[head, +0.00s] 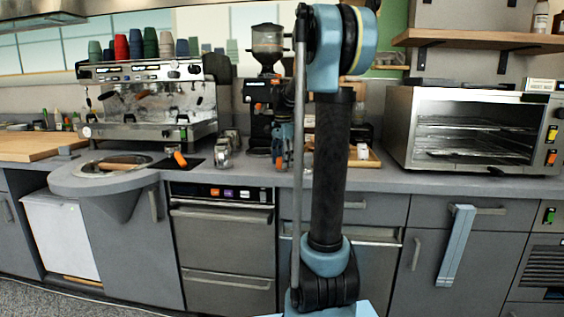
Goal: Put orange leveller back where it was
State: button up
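A small orange piece (180,159), perhaps the orange leveller, sits tilted by the dark mat (190,166) on the counter, below the espresso machine. The far end of my arm, with what looks like my gripper (281,150), shows small and partly hidden in front of the black grinder, left of my upright arm link. Small orange patches show there too; I cannot tell whether they belong to the grinder, my gripper or something held. The fingers are too small to read.
The espresso machine (150,100) with cups on top stands left, the grinder (267,45) in the middle, the toaster oven (470,130) right. A glass jar (223,155) stands near the mat. A wooden tray (365,160) lies behind my arm. The counter front (240,177) is partly clear.

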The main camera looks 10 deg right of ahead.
dwell(0.3)
notch_tip(320, 180, up, 12)
jog(key=s+f+n+t, duration=0.1)
jog(key=s+f+n, duration=1.1)
jog(key=s+f, duration=1.8)
jog(key=s, duration=0.4)
jog(key=shift+s+d+f+n+t, duration=0.15)
jog(key=shift+s+f+n+t, duration=0.2)
jog(key=shift+n+t, duration=0.05)
jog(key=shift+w+f, duration=0.2)
jog(key=shift+w, duration=0.25)
